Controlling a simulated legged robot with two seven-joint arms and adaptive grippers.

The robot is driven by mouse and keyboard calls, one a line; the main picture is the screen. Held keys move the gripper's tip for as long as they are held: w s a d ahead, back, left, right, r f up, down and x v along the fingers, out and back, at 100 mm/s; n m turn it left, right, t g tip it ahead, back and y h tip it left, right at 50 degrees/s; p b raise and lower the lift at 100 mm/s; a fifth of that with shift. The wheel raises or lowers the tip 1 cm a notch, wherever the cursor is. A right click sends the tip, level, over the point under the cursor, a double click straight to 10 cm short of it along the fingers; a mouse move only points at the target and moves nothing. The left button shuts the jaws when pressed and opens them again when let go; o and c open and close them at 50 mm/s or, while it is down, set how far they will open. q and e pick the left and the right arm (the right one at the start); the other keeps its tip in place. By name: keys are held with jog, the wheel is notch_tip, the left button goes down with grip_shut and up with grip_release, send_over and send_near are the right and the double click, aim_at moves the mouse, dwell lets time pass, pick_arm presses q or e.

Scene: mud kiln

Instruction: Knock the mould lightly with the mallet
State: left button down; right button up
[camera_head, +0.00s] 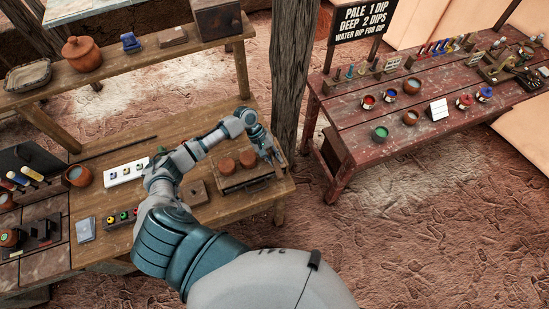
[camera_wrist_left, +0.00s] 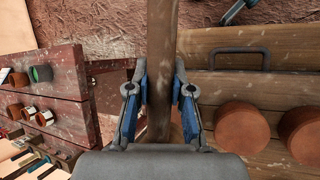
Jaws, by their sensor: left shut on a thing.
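My left gripper (camera_head: 272,152) is over the right end of the wooden bench, beside the thick post. In the left wrist view its fingers (camera_wrist_left: 160,90) are closed about a brown wooden shaft, seemingly the mallet's handle (camera_wrist_left: 160,110); the mallet's head cannot be made out, and the post may blend in behind. Two round reddish-brown clay pieces (camera_head: 228,166) sit just left of the gripper; they show at the right of the wrist view (camera_wrist_left: 242,130). A small square wooden block with a knob (camera_head: 198,190) lies further left and may be the mould. My right gripper is out of view.
A tray with a dark handle (camera_wrist_left: 240,52) lies at the bench's right end. The post (camera_head: 294,70) rises close behind the gripper. A red table (camera_head: 440,135) with small pots stands right. A shelf (camera_head: 130,66) with a lidded clay pot (camera_head: 82,54) runs behind.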

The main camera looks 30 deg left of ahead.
pick_arm(q)
jog(key=shift+f, duration=0.2)
jog(key=shift+r, duration=0.25)
dwell(0.3)
dwell(0.5)
jog(key=shift+r, duration=2)
